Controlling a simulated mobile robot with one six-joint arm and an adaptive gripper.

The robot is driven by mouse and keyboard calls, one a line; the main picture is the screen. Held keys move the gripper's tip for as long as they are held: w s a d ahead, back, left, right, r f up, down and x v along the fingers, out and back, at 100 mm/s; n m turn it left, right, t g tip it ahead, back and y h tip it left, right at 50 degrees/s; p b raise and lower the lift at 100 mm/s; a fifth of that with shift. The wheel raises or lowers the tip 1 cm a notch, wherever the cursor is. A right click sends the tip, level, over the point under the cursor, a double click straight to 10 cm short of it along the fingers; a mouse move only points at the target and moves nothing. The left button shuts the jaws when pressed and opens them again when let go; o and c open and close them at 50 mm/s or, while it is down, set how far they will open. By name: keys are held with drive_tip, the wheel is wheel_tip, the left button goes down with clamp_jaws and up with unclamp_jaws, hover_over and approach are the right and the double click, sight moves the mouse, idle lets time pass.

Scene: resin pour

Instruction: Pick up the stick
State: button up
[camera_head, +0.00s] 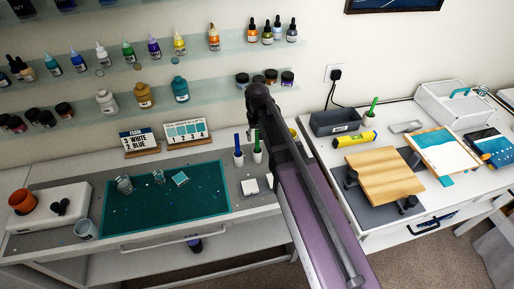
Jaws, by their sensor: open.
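I cannot tell which is the stick. My arm reaches up across the middle of the view. My gripper (251,134) shows only as a small dark part near the arm's far end, close to the blue and green tools in the picture. It is open with nothing seen in it. Its fingers are mostly hidden, and I cannot tell its distance from the tools.
A teal mat (150,214) bears clear cups (124,185) and a small tile (180,178). Two cards (186,135) stand behind it. Bottles line the wall shelves (140,120).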

clamp_jaws()
drive_tip(key=shift+r, duration=0.1)
idle(0.4)
wheel_tip(320, 180, up, 10)
drive_tip(key=p, duration=1)
drive_tip(key=shift+a, duration=0.1)
idle(0.6)
